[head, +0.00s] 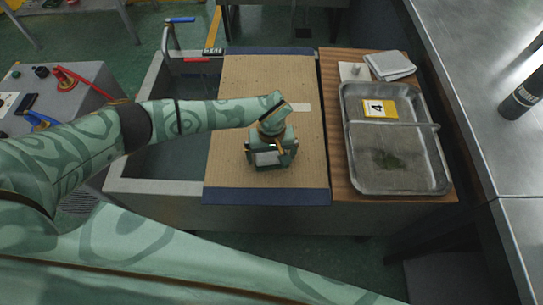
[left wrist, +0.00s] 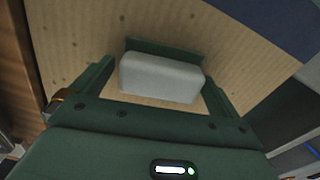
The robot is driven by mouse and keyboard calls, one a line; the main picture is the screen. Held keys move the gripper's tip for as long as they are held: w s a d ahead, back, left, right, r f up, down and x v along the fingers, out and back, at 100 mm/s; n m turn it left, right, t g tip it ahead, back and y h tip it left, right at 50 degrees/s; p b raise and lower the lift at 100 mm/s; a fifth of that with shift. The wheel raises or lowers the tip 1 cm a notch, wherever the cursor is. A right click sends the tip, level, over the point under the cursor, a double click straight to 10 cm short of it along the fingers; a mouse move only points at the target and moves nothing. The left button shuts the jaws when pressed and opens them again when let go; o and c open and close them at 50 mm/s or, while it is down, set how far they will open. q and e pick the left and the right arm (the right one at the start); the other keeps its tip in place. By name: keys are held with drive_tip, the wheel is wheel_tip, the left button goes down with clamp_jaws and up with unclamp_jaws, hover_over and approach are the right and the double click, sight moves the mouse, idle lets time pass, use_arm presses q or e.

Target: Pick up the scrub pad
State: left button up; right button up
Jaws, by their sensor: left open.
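A pale grey-white block, which I take for the scrub pad (left wrist: 160,80), lies on the perforated tan board (left wrist: 80,25). A dark green strip runs along its far edge; I cannot tell whether it belongs to the pad. My left gripper is open, with one finger on each side of the pad in the left wrist view (left wrist: 158,92). A gap shows at the left finger; contact on the right is unclear. My right gripper is out of view.
The board (head: 235,120) with dark blue ends lies across a grey sink (head: 158,187). A metal tray (head: 440,165) with a card marked 4 (head: 378,107) and a bar across it stands on wood to the right. Folded grey cloths (head: 391,66) lie behind it. A steel counter (head: 480,120) is farther right.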

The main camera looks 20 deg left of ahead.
use_arm(q)
drive_tip(key=c, duration=0.8)
drive_tip(key=shift+r, duration=0.5)
wheel_tip(320, 180, up, 3)
drive_tip(key=shift+a+f+p, duration=0.1)
drive_tip(key=shift+p, duration=0.55)
drive_tip(key=s+a+r+p, duration=0.1)
drive_tip(key=s+a+r, duration=0.2)
drive_tip(key=s+a+r+p, duration=0.1)
drive_tip(key=s+a+r, duration=0.2)
drive_tip(key=a, duration=0.1)
drive_tip(key=s+a+r+p, duration=0.2)
drive_tip(key=s+a+r, duration=0.1)
drive_tip(key=shift+a+r, duration=0.15)
drive_tip(key=shift+a, duration=0.25)
drive_tip(key=shift+o, duration=0.4)
